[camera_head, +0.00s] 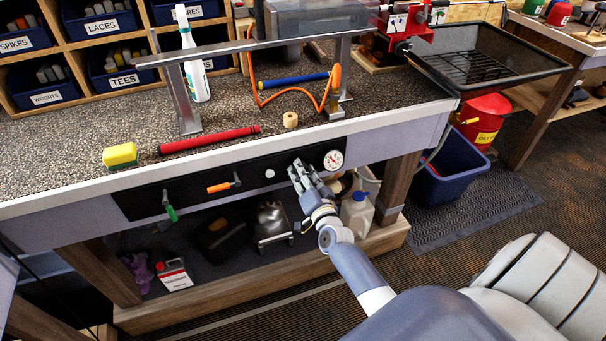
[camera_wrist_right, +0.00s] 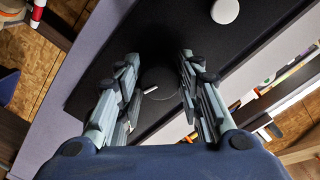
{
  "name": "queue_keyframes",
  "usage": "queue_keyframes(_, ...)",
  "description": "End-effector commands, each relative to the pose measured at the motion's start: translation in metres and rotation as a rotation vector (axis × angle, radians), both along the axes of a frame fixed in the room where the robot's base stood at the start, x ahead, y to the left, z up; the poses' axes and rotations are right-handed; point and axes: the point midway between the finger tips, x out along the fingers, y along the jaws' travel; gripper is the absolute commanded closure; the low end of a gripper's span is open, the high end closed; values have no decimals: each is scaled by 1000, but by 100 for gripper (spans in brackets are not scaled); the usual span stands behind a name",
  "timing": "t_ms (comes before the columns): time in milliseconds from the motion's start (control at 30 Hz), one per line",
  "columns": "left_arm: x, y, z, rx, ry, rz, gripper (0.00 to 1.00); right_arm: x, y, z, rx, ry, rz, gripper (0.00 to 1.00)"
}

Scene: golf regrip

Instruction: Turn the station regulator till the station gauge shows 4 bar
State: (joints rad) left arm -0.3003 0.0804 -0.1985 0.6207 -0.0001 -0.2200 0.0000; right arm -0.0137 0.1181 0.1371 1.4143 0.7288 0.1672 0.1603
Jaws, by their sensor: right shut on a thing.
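The station gauge (camera_head: 333,160) is a small white round dial at the right end of the black panel on the bench front. Its reading is too small to tell. My right gripper (camera_head: 297,168) is at the panel just left of the gauge. In the right wrist view its two fingers (camera_wrist_right: 158,88) are shut on the sides of a dark round knob, the station regulator (camera_wrist_right: 158,80), which has a pale pointer mark. In the head view the gripper hides the regulator. My left gripper is not in view.
The black panel (camera_head: 140,205) also carries a white round button (camera_head: 270,174), an orange-handled valve (camera_head: 220,187) and a green-handled valve (camera_head: 169,207). A white jug (camera_head: 357,213) stands on the shelf below my right gripper. A red grip (camera_head: 210,139) lies on the bench above.

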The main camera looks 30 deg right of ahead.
Motion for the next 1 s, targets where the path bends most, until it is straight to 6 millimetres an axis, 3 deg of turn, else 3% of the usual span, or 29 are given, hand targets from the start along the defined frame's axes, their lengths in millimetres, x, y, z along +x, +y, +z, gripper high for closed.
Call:
queue_keyframes(400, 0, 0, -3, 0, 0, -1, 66, 0, 0, 0, 195, -47, 0, 90)
queue_keyframes(967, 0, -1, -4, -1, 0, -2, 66, 0, 0, 1, 224, -54, -1, 90)
queue_keyframes(1000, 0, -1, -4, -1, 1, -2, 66, 0, 0, 1, 224, -54, -1, 61)
